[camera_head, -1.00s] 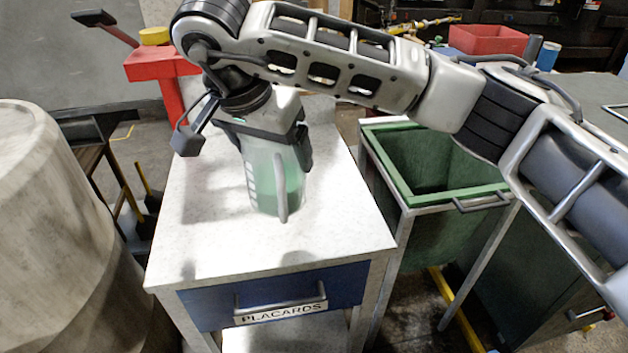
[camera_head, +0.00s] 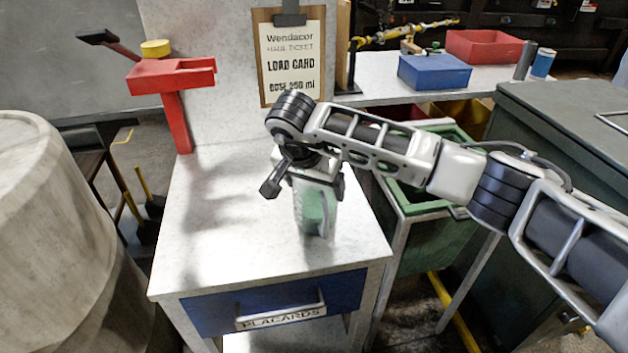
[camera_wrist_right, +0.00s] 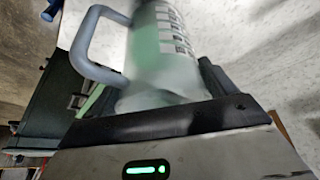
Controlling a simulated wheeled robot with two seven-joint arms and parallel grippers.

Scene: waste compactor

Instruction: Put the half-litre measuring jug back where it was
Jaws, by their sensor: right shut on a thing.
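The measuring jug (camera_head: 313,212) is a translucent cup with green liquid in it and a grey handle. In the head view it is upright over the white top of the placards stand (camera_head: 220,235); I cannot tell whether its base touches. My right gripper (camera_head: 313,180) is shut on the jug from above and hides its upper part. In the right wrist view the jug (camera_wrist_right: 165,55) fills the space ahead of the gripper, with its handle at the left and pale scale marks on its side. My left gripper is not in view.
A clipboard load card (camera_head: 291,62) hangs on the back panel. A red stand (camera_head: 172,85) is at the left, a pale drum (camera_head: 50,230) at far left. A green bin (camera_head: 440,225) stands right of the stand. The stand top left of the jug is clear.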

